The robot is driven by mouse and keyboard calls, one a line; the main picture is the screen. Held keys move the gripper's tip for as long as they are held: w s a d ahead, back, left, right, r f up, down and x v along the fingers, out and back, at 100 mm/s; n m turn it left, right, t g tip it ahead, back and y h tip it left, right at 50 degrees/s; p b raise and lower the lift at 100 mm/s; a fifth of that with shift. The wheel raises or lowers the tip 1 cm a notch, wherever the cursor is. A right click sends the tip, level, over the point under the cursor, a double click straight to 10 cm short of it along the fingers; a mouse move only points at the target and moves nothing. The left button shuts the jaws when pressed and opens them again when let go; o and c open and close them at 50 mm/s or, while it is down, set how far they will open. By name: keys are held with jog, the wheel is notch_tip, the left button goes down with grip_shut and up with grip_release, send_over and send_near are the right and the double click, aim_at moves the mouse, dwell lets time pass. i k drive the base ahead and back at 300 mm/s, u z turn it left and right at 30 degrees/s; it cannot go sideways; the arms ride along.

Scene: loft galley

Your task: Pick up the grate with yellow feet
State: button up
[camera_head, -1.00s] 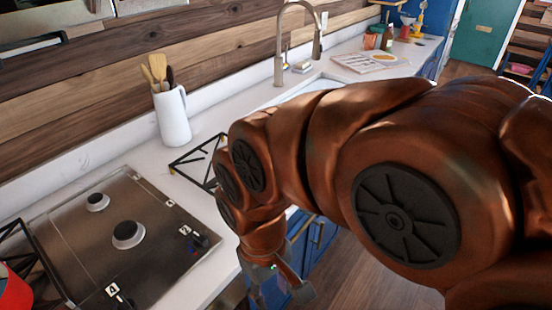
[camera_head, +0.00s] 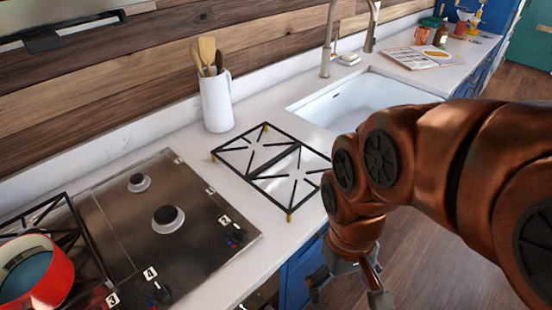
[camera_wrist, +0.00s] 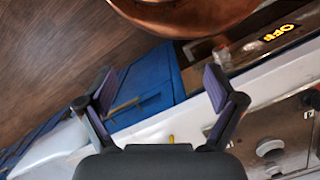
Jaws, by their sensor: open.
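The grate with yellow feet (camera_head: 274,157) is a black double frame lying on the white counter between the cooktop and the sink, in the head view. Small yellow feet show at its left and front corners. My arm covers part of its right end. My gripper (camera_head: 345,287) hangs in front of the counter edge, lower and to the right of the grate, apart from it. In the wrist view my gripper (camera_wrist: 160,95) has its two fingers spread wide with nothing between them. A small yellow piece shows low in that view; I cannot tell what it belongs to.
The steel cooktop (camera_head: 125,215) with burners and knobs lies left of the grate. A red pot (camera_head: 50,285) stands on another black grate there. A white utensil jug (camera_head: 216,103) stands behind the grate. The white sink (camera_head: 350,98) is to the right.

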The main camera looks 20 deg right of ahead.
aim_at(252, 177)
jog(key=u, duration=3.55)
jog(key=k, duration=1.05)
jog(key=z, duration=1.3)
